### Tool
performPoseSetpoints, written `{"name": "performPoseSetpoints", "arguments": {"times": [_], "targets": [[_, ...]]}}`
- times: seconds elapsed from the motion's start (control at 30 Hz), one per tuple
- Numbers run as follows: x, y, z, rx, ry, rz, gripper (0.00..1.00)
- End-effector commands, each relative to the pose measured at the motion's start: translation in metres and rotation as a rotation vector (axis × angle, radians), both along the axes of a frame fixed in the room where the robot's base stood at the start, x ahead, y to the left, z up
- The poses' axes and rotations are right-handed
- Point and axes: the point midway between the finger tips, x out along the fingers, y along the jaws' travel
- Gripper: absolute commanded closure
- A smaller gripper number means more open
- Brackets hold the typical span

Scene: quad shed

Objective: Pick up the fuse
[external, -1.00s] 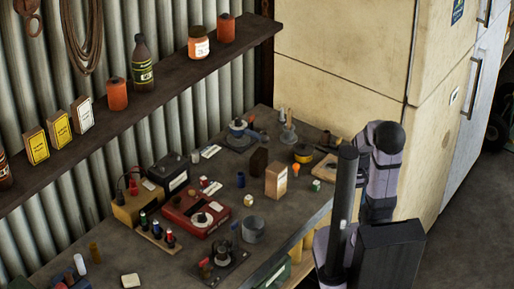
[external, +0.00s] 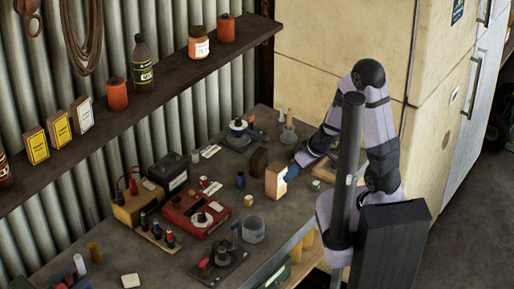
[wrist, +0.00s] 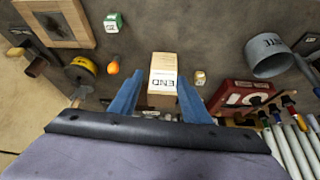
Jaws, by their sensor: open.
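No object is clearly readable as the fuse. Several small labelled cylinders stand on the bench, including a cream one (external: 248,200), which also shows in the wrist view (wrist: 199,78), and a green and white one (external: 316,185), also in the wrist view (wrist: 113,22). My gripper (external: 288,174) is over the bench beside a tan cardboard box (external: 274,183). In the wrist view my open blue fingers (wrist: 160,75) appear on either side of this box (wrist: 164,64); I cannot tell whether they touch it. Nothing is visibly held.
A red meter (external: 196,213), a grey mug (external: 253,230) and a black battery (external: 168,172) crowd the bench. A yellow tape roll (wrist: 80,72), an orange bulb-shaped thing (wrist: 112,68) and a wooden frame (wrist: 62,22) lie near the gripper. Bare bench (wrist: 215,40) shows between things.

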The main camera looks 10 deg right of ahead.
Motion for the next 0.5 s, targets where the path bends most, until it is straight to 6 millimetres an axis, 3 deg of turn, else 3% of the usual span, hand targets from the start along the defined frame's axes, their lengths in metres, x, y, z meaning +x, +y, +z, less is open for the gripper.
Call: {"name": "performPoseSetpoints", "arguments": {"times": [0.03,0.17,0.2,0.23,0.5], "targets": [[-0.011,0.021,0.017,0.036,0.007,0.063,0.57],[-0.043,0.069,0.036,0.140,0.037,0.207,0.57],[-0.046,0.073,0.015,0.166,0.044,0.216,0.57],[-0.048,0.077,0.007,0.187,0.045,0.226,0.57],[-0.057,0.107,-0.039,0.388,-0.045,0.297,0.57]]}}
